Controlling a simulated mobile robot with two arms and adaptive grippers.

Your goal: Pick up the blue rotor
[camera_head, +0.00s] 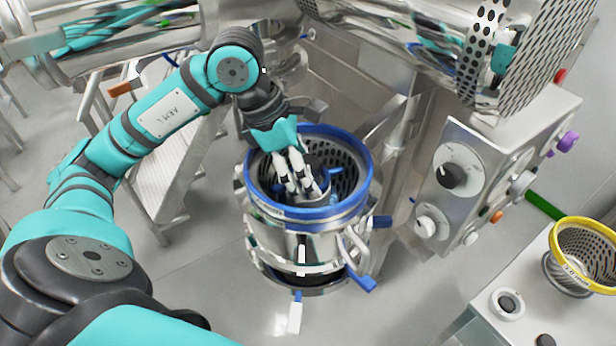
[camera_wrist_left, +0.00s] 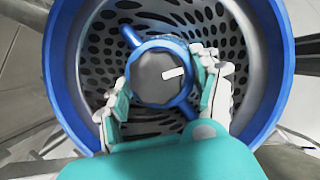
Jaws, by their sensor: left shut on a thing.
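The blue rotor (camera_wrist_left: 186,107) sits inside a perforated basket with a blue rim (camera_head: 341,132). In the left wrist view it has a grey faceted hub with a white mark and blue arms reaching out on opposite sides. My left gripper (camera_head: 300,186) reaches down into the basket from above. In the left wrist view its two fingers (camera_wrist_left: 163,92) are closed on both sides of the rotor's hub. The head view shows only a bit of the rotor's blue arm (camera_head: 335,174) beside the fingers. The rotor's underside is hidden. My right gripper is not in view.
The basket sits in a steel vessel (camera_head: 300,246) with blue-tipped handles. A steel control panel with knobs (camera_head: 452,176) stands to the right. A yellow-rimmed basket (camera_head: 556,245) rests on a white bench at the lower right. A metal step stand (camera_head: 170,170) is on the left.

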